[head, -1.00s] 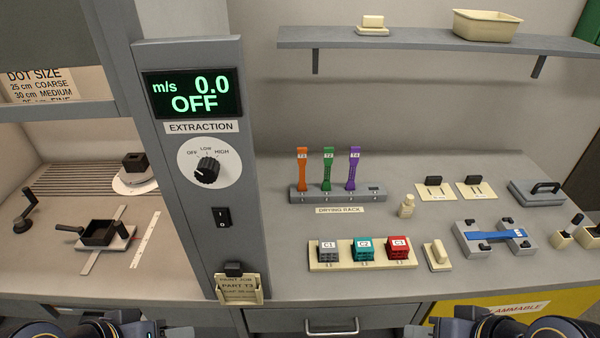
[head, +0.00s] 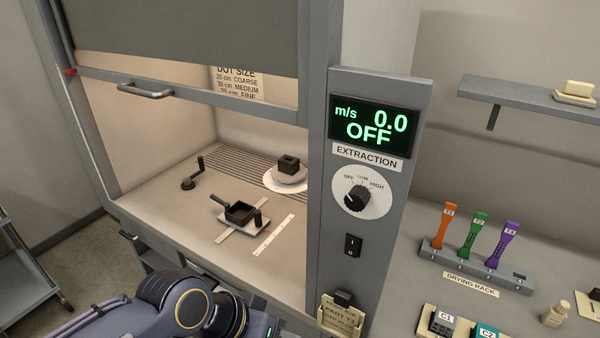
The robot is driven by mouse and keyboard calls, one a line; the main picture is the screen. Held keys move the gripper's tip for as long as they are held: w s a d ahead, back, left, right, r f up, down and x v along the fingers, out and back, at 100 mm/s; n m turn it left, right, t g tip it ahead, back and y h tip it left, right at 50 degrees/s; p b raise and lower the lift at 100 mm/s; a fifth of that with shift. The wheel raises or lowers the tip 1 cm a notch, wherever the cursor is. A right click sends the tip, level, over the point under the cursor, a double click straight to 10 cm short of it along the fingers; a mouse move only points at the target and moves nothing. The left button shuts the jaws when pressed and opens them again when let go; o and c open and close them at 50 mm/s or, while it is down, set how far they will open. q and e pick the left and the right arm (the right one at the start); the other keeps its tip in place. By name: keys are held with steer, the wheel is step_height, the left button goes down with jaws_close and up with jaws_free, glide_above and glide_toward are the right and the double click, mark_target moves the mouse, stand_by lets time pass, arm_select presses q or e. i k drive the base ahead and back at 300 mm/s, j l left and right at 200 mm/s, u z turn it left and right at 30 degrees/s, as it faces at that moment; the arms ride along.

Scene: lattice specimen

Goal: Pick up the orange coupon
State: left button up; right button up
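The orange coupon (head: 444,226) stands upright at the left end of the grey drying rack (head: 430,252), with a pale label near its top. A green coupon (head: 474,234) and a purple coupon (head: 502,244) stand to its right in the same rack. Part of my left arm shows at the bottom, in front of the fume hood, but its gripper fingers are not visible. My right gripper is out of view. Nothing touches the orange coupon.
The extraction panel (head: 382,87) stands between the hood and the rack and reads 0.0 and OFF. A card holder (head: 340,318) hangs at its foot. In the hood are a black square pan (head: 240,212) and a round pale stand (head: 272,182). A shelf (head: 530,107) overhangs behind the rack.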

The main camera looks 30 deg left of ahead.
mark_target(450, 208)
steer(key=i+j+u, duration=0.2)
steer(key=u, duration=0.3)
steer(key=i+j+u, duration=0.3)
steer(key=u, duration=0.15)
